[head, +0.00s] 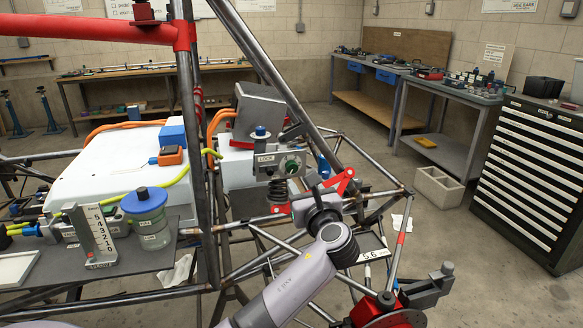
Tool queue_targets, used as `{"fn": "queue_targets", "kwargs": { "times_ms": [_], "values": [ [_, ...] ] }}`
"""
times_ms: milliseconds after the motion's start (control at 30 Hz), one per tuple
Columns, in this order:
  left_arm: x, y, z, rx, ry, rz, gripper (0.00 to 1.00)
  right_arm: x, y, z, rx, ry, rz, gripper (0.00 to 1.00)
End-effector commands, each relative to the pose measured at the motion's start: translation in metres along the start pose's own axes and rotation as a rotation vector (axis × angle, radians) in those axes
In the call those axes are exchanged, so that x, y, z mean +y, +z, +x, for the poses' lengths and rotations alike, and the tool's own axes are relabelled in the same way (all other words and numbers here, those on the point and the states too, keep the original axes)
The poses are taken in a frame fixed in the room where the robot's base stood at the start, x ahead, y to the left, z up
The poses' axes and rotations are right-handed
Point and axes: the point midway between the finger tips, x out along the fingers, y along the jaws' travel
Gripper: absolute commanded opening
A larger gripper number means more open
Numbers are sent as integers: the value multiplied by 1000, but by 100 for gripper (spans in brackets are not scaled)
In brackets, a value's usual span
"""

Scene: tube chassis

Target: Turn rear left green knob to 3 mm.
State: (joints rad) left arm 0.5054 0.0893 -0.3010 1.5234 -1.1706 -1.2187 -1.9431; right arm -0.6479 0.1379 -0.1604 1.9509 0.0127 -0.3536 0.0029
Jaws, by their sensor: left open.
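The green knob (291,165) is on a grey metal bracket (264,172) with a LOCK label, above a coil spring (279,190) in the chassis. My left gripper (312,188) is just below and to the right of the knob. Its red fingers are spread apart, and I see nothing between them. The knob looks clear of the fingers, but the depth gap is hard to judge. The knob's marks are too small to read. A white label reading 5.6 (367,255) is low on the chassis, right of my wrist. My right gripper is not in view.
Dark chassis tubes (272,75) cross behind and around my left gripper. A blue-lidded jar (147,218) and an upright numbered scale (98,234) stand on a dark shelf at left. A drawer cabinet (528,175) and benches line the back. Open floor is at right.

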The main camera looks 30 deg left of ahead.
Motion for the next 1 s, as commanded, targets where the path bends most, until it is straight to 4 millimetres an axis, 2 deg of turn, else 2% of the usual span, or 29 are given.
{"fn": "queue_targets", "kwargs": {
  "times_ms": [500,700,933,1000],
  "values": [
    [1,0,62,-1,3,2,42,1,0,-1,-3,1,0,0],
    [1,0,71,0,2,2,42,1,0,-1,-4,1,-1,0],
    [1,0,71,0,2,1,42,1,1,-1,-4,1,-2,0],
    [1,0,71,0,2,1,19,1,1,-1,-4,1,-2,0]
  ]
}}
